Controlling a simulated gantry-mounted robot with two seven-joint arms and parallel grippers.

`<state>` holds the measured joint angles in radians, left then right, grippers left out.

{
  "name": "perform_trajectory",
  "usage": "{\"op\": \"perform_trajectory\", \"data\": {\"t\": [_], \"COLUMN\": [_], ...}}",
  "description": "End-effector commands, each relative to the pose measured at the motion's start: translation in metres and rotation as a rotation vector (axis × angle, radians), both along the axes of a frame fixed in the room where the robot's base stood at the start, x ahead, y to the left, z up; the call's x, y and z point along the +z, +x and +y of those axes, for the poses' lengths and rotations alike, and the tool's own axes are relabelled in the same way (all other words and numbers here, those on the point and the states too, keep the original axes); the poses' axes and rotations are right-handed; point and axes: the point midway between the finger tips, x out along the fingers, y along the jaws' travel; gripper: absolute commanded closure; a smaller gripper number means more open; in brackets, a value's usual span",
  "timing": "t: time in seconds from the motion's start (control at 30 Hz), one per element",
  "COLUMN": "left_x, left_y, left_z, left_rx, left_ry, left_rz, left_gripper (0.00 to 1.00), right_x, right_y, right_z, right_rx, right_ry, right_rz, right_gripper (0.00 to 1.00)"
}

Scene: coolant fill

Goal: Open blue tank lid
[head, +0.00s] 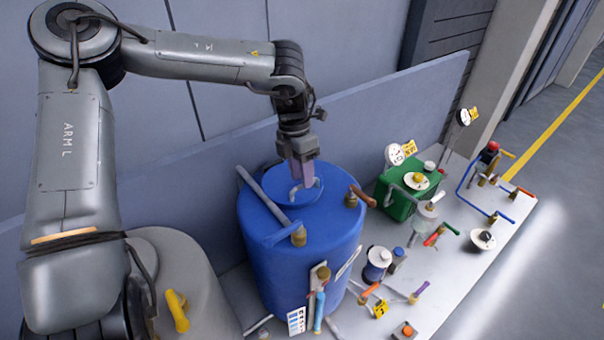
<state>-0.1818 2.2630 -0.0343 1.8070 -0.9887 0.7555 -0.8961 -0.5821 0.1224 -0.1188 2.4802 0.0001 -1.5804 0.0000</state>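The blue tank (268,240) stands on the bench in the middle of the head view. Its round blue lid (275,188) lies flat on the tank top, towards the back. A pale curved handle (293,192) rises from the lid. My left gripper (303,178) points down over the lid, with its purplish fingers at the handle. The fingers overlap one another in this view and partly hide the handle. I cannot tell whether they are open, shut or touching it. My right gripper is out of view.
A grey lever (263,199) with a brass fitting lies across the tank top beside the lid. A brown-handled valve (357,196) sits at the tank's right edge. A green tank (402,199), gauges and several small valves crowd the bench to the right. A grey wall panel stands behind.

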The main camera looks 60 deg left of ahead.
Motion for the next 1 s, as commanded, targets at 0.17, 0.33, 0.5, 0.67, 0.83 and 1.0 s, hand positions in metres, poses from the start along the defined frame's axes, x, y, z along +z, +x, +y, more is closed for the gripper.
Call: {"op": "perform_trajectory", "data": {"t": [0.17,0.33,0.5,0.67,0.83,1.0], "left_x": [-0.0096,-0.0110,-0.0109,-0.0107,-0.0106,-0.0104], "left_y": [-0.0001,0.0001,0.0000,0.0000,0.0001,0.0001], "left_z": [-0.0023,-0.0023,-0.0022,-0.0021,-0.0022,-0.0023], "left_rx": [0.000,0.000,0.000,0.000,0.000,0.000], "left_ry": [-0.001,0.000,0.000,0.000,0.000,-0.001], "left_rz": [0.001,0.000,0.000,0.000,0.000,0.000], "left_gripper": [0.62,0.62,0.68,0.93,1.00,1.00], "right_x": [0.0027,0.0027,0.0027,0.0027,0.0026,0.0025], "right_y": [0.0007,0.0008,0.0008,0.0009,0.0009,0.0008], "right_z": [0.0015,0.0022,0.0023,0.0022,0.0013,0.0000], "right_rx": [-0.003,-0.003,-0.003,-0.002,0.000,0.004], "right_ry": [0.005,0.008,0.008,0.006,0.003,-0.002], "right_rz": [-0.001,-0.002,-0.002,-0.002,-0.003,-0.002], "right_gripper": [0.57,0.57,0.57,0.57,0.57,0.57]}}
